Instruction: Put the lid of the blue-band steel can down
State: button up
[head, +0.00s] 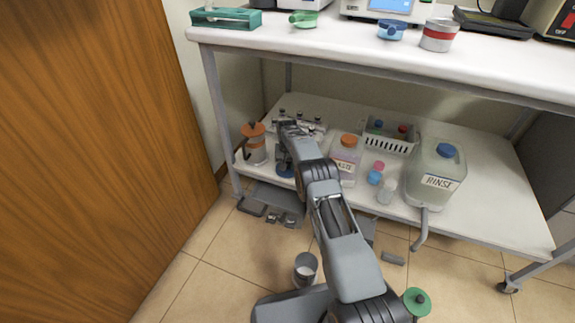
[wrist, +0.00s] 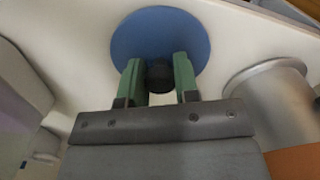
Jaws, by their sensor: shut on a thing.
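The lid is a flat blue disc (wrist: 160,35) with a black knob (wrist: 160,75). In the wrist view my gripper (wrist: 158,70) has its green fingers on either side of the knob, shut on it. The lid is over the white lower shelf; I cannot tell whether it touches it. In the head view the lid (head: 285,171) shows near the shelf's front edge, under my gripper (head: 284,158). I cannot identify the blue-band can for certain; a small blue-banded item (head: 391,30) stands on the upper top.
On the lower shelf (head: 480,190), an orange-topped container (head: 255,145) is close left of the lid; it seems to be the metal cylinder (wrist: 270,95) in the wrist view. A waste bottle (head: 346,160) and rinse jug (head: 436,178) stand right. The upper top (head: 330,32) overhangs.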

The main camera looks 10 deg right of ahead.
aim_at(287, 163)
jog(key=o, duration=0.9)
notch_tip(287, 163, up, 12)
jog(key=p, duration=0.5)
jog(key=shift+s+r+n+t, duration=0.4)
jog(key=shift+s+r, duration=2.55)
jog(key=shift+s, duration=3.65)
jog(key=shift+s+r+n+t, duration=0.45)
jog(key=shift+s+r, duration=2.45)
jog(key=shift+s, duration=3.65)
jog(key=shift+s+r+n+t, duration=0.4)
jog(key=shift+s+r, duration=2.55)
jog(key=shift+s, duration=3.65)
